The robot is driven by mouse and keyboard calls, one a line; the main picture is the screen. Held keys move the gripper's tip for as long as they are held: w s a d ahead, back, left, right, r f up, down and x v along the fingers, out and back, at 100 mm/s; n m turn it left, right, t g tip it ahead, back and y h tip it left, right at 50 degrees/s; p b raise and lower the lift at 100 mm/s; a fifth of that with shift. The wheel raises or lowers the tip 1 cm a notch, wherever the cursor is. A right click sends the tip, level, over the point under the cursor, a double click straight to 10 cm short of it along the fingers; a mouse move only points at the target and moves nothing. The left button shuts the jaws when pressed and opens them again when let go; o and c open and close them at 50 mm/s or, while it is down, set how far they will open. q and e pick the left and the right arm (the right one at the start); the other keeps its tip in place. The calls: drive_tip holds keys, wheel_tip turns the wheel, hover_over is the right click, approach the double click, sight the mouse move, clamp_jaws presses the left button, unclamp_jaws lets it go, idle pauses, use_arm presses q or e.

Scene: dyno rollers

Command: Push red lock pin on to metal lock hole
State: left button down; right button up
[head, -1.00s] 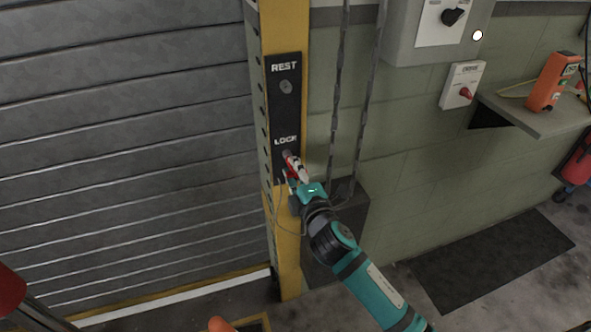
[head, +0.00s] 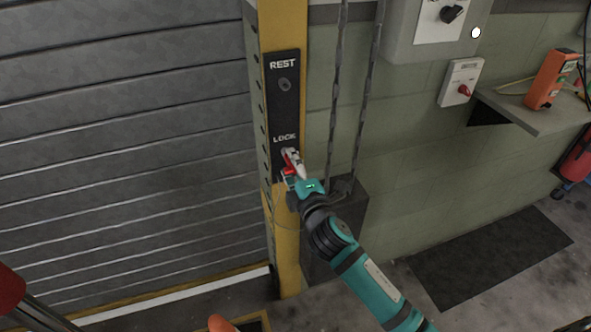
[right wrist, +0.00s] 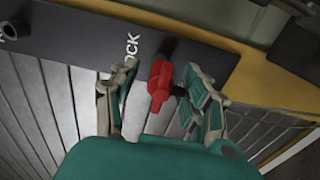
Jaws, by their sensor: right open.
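The red lock pin (right wrist: 160,84) is at the LOCK position of the black panel (right wrist: 90,32). Its red handle sits between the two spread fingers of my right gripper (right wrist: 150,82), with a gap to each side. The pin's red (head: 288,158) also shows in the head view, below the word LOCK. There my right gripper (head: 293,165) reaches up to the panel from below right. The metal lock hole is mostly hidden behind the pin, and how deep the pin sits cannot be told. The REST hole (head: 284,84) is empty above. My left gripper is out of view.
The panel is on a yellow post (head: 288,250) beside a grey slatted shutter (head: 130,150). Chains (head: 336,90) hang just right of the post. A grey switch box (head: 400,40) and a shelf (head: 530,118) with an orange device (head: 551,80) are farther right.

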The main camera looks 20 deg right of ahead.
drive_tip(key=s, duration=1.2)
drive_tip(key=shift+d, duration=0.2)
